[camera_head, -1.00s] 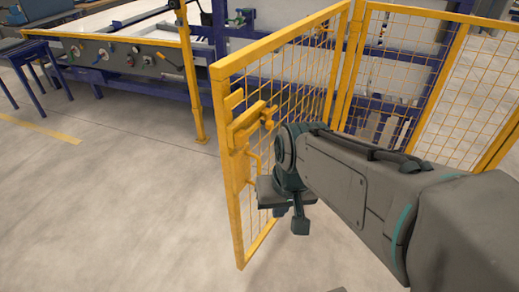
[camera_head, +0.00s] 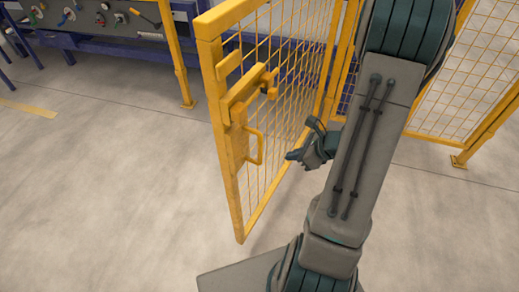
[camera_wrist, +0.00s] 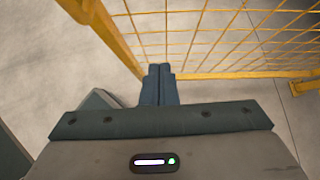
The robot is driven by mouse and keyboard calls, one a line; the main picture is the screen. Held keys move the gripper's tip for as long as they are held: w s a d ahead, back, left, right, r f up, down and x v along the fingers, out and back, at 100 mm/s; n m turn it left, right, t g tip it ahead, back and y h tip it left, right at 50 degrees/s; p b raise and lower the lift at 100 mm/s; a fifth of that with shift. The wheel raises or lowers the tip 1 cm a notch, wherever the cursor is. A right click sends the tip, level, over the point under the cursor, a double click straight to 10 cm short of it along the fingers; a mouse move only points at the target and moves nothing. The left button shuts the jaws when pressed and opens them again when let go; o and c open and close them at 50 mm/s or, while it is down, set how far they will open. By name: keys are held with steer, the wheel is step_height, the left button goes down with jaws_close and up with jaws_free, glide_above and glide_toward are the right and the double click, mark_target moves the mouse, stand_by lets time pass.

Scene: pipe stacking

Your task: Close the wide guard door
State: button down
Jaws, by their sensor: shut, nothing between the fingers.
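The wide guard door (camera_head: 233,185) is a yellow frame with wire mesh. It stands open, swung out from the fence toward me. Its latch block (camera_head: 245,95) and a yellow handle (camera_head: 257,147) are on the free edge. My gripper (camera_head: 291,156) is shut and empty, just right of the handle on the mesh side, with its fingers pointing left toward the door. In the wrist view the closed fingertips (camera_wrist: 159,69) are beside the door's yellow frame rail (camera_wrist: 215,75). I cannot tell whether they touch it.
Fixed yellow fence panels (camera_head: 440,105) stand at the back right, with a post foot (camera_head: 459,160) on the floor. A blue workbench with a control panel (camera_head: 85,17) is at the back left. The grey floor left of the door (camera_head: 110,190) is clear.

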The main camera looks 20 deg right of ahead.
glide_toward(255, 157)
steer(key=f+x, duration=0.1)
steer(key=x, duration=0.4)
steer(key=shift+w+a+r+m+b, duration=0.1)
steer(key=shift+w+a+m+b, duration=0.1)
steer(key=shift+m+b, duration=0.1)
